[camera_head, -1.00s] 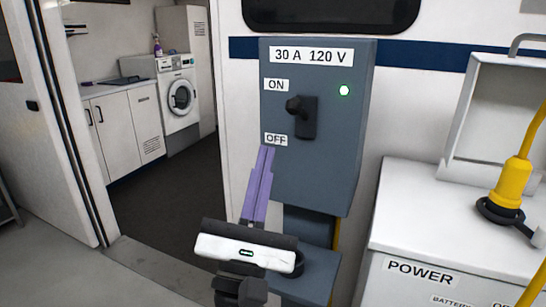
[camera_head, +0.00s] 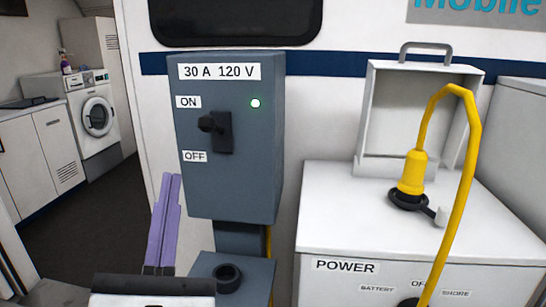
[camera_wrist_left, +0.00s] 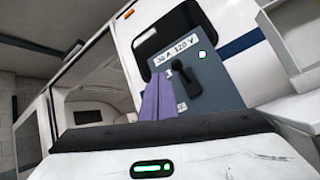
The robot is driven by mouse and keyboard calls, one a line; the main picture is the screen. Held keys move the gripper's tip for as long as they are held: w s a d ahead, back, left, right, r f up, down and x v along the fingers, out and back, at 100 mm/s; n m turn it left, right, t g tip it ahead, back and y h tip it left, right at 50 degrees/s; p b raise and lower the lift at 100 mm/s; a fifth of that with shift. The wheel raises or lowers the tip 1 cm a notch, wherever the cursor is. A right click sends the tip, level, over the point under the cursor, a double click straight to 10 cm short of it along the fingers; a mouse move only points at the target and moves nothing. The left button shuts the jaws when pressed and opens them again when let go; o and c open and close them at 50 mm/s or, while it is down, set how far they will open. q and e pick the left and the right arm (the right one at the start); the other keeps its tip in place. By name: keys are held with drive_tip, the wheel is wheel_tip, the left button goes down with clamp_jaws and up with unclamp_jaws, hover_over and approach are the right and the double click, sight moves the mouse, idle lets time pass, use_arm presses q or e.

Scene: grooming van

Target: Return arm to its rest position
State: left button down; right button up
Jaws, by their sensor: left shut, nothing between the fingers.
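My left gripper (camera_head: 170,180) is in the lower left of the head view, with its two purple fingers together and nothing between them. It points up, to the left of the grey power box (camera_head: 230,190), and looks apart from it. The box is marked 30 A 120 V, and its black lever (camera_head: 217,130) sits beside the ON label, with a lit green light (camera_head: 255,103) to its right. The wrist view shows the shut fingers (camera_wrist_left: 158,96) in front of the box (camera_wrist_left: 205,80). My right gripper is not in view.
A white POWER cabinet (camera_head: 330,225) stands at the right. A yellow plug and cable (camera_head: 412,172) sit on it, before an open lidded housing (camera_head: 375,110). Below the box is a grey pedestal with a round socket (camera_head: 228,277). A doorway at the left shows a washer (camera_head: 97,118).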

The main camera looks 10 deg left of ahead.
use_arm(q)
drive_tip(key=d+f+m+g+h, duration=0.4)
drive_tip(key=d+f+m+h, duration=0.25)
drive_tip(key=m, duration=0.55)
drive_tip(key=d+f+m+g+h, duration=0.4)
drive_tip(key=d+f+m+h, duration=0.3)
drive_tip(key=m, duration=0.5)
drive_tip(key=s+a+f+m+g+y, duration=0.15)
drive_tip(key=f+m+g, duration=0.25)
drive_tip(key=f, duration=0.5)
drive_tip(key=s+a+f+m+g+y, duration=0.1)
drive_tip(key=s+a+f+m+g, duration=0.25)
drive_tip(key=f, duration=0.45)
drive_tip(key=s+a+f+m+g+y, duration=0.5)
drive_tip(key=s+a+f+g, duration=0.1)
drive_tip(key=s+a+f, duration=0.55)
drive_tip(key=w+d+f+t+h, duration=0.2)
drive_tip(key=w+d+f+t, duration=0.2)
drive_tip(key=d+f, duration=0.3)
drive_tip(key=shift+d+f+t, duration=0.15)
drive_tip(key=shift+f+t, duration=0.3)
drive_tip(key=shift+f, duration=1.2)
